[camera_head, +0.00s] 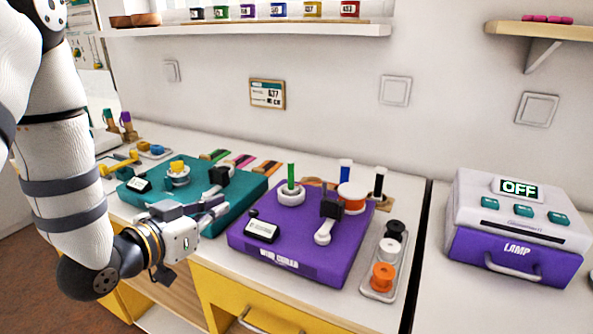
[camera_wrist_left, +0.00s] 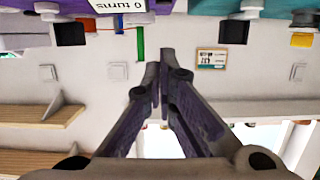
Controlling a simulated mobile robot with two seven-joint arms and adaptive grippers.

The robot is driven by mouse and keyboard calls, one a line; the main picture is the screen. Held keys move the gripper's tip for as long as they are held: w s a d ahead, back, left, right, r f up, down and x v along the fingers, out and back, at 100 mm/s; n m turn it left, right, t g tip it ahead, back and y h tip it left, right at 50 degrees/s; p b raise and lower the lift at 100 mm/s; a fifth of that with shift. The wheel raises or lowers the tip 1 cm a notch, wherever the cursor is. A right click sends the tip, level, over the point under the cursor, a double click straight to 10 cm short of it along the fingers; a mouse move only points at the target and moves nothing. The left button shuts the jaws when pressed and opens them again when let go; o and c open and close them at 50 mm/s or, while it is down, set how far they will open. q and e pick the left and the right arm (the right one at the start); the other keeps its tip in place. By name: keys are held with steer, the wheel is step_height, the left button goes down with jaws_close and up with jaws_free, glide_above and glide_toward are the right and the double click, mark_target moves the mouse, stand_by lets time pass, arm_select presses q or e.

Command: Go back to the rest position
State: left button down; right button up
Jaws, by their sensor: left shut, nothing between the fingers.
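My left arm comes in from the left, and my left gripper (camera_head: 224,203) is over the front edge of the counter, in front of the teal board (camera_head: 245,198). The fingers look shut and empty; whether they touch the board cannot be told. In the left wrist view the two dark fingers of my left gripper (camera_wrist_left: 163,72) come together with nothing between them, pointing at the wall. A purple board (camera_head: 300,252) with a small display, a green peg (camera_head: 291,174) and an orange and white spool (camera_head: 352,195) stands right of the gripper. My right gripper is not in view.
A tray (camera_head: 376,292) of spools lies right of the purple board. A purple and white lamp box (camera_head: 515,235) reading OFF stands further right. Yellow drawers (camera_head: 262,318) are below the counter. A wall shelf (camera_head: 250,30) holds several jars. The counter between tray and lamp box is clear.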

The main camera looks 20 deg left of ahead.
arm_select(q)
steer(key=s+d+f+g, duration=0.2)
steer(key=s+f+g, duration=0.35)
steer(key=f, duration=0.55)
steer(key=s+d+f+g, duration=0.35)
steer(key=s+f, duration=0.35)
steer(key=f, duration=0.4)
steer(key=s+d+f+g, duration=0.2)
steer(key=s+f+g, duration=0.1)
steer(key=s, duration=0.6)
steer(key=s+d+f+n+g+y, duration=0.1)
steer(key=s+f+g, duration=0.3)
steer(key=s, duration=0.6)
steer(key=shift+s+d+f+g, duration=0.3)
steer(key=shift+d+f, duration=0.15)
steer(key=shift+d, duration=0.15)
